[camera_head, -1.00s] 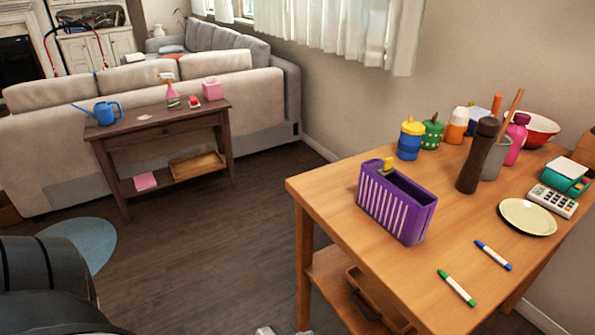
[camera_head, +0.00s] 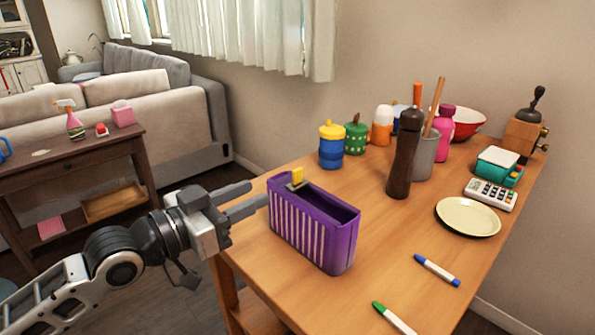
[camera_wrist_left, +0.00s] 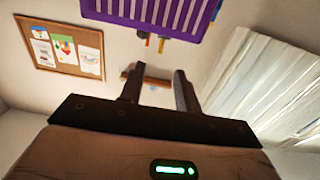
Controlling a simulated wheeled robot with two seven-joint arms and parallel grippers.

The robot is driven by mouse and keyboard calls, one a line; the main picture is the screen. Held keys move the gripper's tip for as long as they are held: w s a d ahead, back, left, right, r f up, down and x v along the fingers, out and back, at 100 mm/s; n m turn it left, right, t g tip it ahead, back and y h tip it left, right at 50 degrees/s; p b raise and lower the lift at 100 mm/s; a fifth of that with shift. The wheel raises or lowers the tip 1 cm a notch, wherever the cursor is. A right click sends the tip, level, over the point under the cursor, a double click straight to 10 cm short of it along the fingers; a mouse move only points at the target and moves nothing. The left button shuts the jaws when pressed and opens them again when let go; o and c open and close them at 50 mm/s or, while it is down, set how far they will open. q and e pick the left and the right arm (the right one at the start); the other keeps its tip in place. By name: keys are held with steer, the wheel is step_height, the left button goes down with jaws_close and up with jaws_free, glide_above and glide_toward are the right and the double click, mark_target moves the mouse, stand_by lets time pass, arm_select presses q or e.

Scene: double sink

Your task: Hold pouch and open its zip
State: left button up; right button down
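The purple pouch (camera_head: 312,234) with white stripes stands upright on the wooden table, near its left edge. A yellow zip tab (camera_head: 297,175) sits at the far left end of its top, beside a dark purple recess. My left gripper (camera_head: 259,193) is just left of the pouch, its fingers apart and pointing at the pouch's left end. I cannot tell whether a fingertip touches it. In the left wrist view the gripper (camera_wrist_left: 158,77) is open with nothing between the fingers, and the striped pouch (camera_wrist_left: 215,12) shows at the top. My right gripper is not in view.
A brown pepper mill (camera_head: 404,155), a grey utensil cup (camera_head: 425,158) and several bottles stand behind the pouch. A cream plate (camera_head: 468,216), a blue marker (camera_head: 437,270) and a green marker (camera_head: 394,319) lie to the right. The tabletop between pouch and plate is clear.

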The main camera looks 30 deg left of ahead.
mark_target(293, 175)
arm_select(q)
steer(key=p+x, duration=0.1)
steer(key=x, duration=1.2)
steer(key=shift+f+p, duration=0.1)
steer(key=shift+p, duration=0.25)
jaws_close()
stand_by(0.9)
